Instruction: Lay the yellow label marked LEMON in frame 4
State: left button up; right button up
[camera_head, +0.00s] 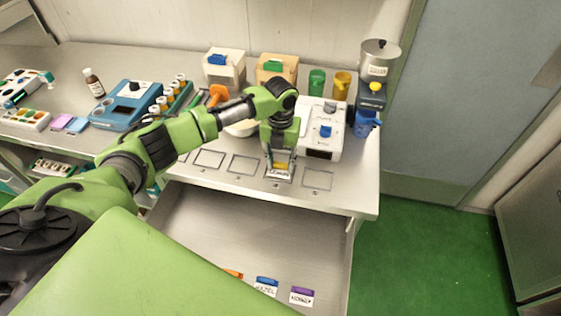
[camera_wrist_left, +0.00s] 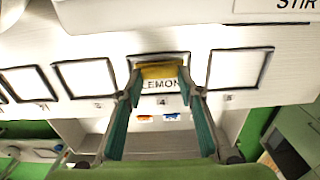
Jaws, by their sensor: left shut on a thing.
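The yellow label marked LEMON (camera_wrist_left: 161,85) has a yellow grip strip above a white face with dark letters. My left gripper (camera_wrist_left: 158,74) is shut on its yellow strip, one finger at each side. The label lies over frame 4 (camera_wrist_left: 130,60), a dark square outline with the number 4 in front of it. The frame's far edge and corners show around the label. In the head view the label (camera_head: 281,175) is under my left gripper (camera_head: 281,164) near the counter's front edge. Whether it touches the counter I cannot tell. My right gripper is not in view.
Empty outlined frames stand to the left (camera_head: 243,164) and right (camera_head: 317,179) of it. An open drawer (camera_head: 240,220) below holds a blue label (camera_head: 266,284), a purple label (camera_head: 301,296) and an orange one (camera_head: 233,273). A white machine (camera_head: 323,140) stands close behind.

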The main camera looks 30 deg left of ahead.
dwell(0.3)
pick_arm(q)
jog(key=o, duration=1.4)
jog(key=shift+o, duration=0.2)
jog(key=shift+r+p, duration=3.3)
jog(key=shift+r, duration=0.2)
